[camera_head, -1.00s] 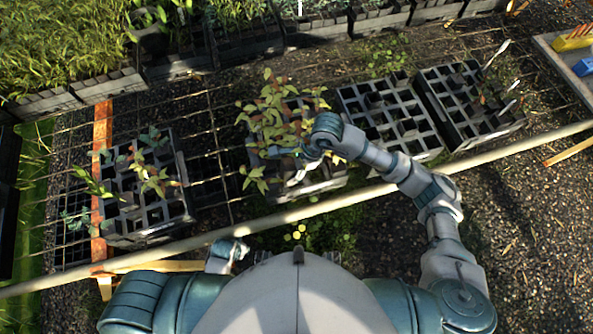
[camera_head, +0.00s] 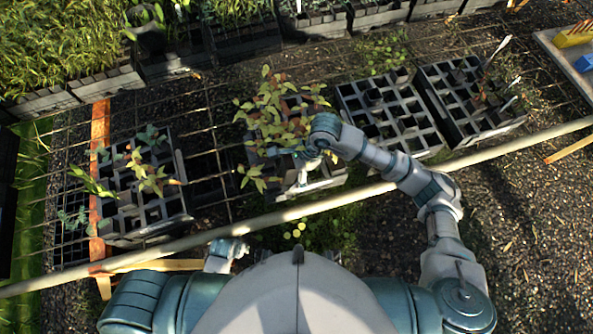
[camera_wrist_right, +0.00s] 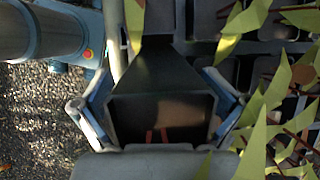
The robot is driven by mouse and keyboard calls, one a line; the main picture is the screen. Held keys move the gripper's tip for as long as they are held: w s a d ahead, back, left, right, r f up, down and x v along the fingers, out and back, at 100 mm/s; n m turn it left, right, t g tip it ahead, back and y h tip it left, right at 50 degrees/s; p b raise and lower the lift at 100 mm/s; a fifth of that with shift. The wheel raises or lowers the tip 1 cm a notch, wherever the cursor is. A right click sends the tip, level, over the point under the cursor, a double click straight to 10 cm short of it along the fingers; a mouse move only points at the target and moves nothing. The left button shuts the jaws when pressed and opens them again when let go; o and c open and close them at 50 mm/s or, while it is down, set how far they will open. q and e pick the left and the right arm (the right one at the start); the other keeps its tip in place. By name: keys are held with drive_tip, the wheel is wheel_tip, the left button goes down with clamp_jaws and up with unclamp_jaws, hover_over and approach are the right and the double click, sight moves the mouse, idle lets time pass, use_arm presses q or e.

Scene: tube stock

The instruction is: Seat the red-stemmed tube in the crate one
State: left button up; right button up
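My right gripper (camera_head: 306,172) is low over the front part of the leafy middle crate (camera_head: 325,181). In the right wrist view, its two blue-padded fingers (camera_wrist_right: 162,92) lie against opposite sides of a dark square tube (camera_wrist_right: 160,65). Short red stems show inside the mouth of this tube, so it looks like the red-stemmed tube. The gripper appears shut on it. The tube's lower end is hidden, and the tube is not clear in the head view. My left gripper (camera_head: 228,248) is at the lower left, in front of the pale rail, apart from the crates; its fingers are unclear.
A sparsely planted crate (camera_head: 145,222) stands at left. Two black crates (camera_head: 392,115) (camera_head: 470,100) with many empty cells stand at right. Leaves crowd the right gripper's right side in the wrist view. A pale rail (camera_head: 400,183) crosses in front of the crates.

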sight(289, 170)
drive_tip(key=shift+s+f, duration=0.35)
drive_tip(key=shift+f, duration=0.25)
drive_tip(key=shift+s+f, duration=0.35)
drive_tip(key=shift+f, duration=0.25)
drive_tip(key=v, duration=1)
drive_tip(key=shift+w+a+r, duration=0.2)
drive_tip(key=shift+w+a, duration=0.1)
drive_tip(key=shift+a, duration=0.05)
drive_tip(key=shift+r, duration=0.2)
drive_tip(key=shift+w, duration=0.1)
drive_tip(key=shift+r+p, duration=0.2)
drive_tip(key=shift+p, duration=0.25)
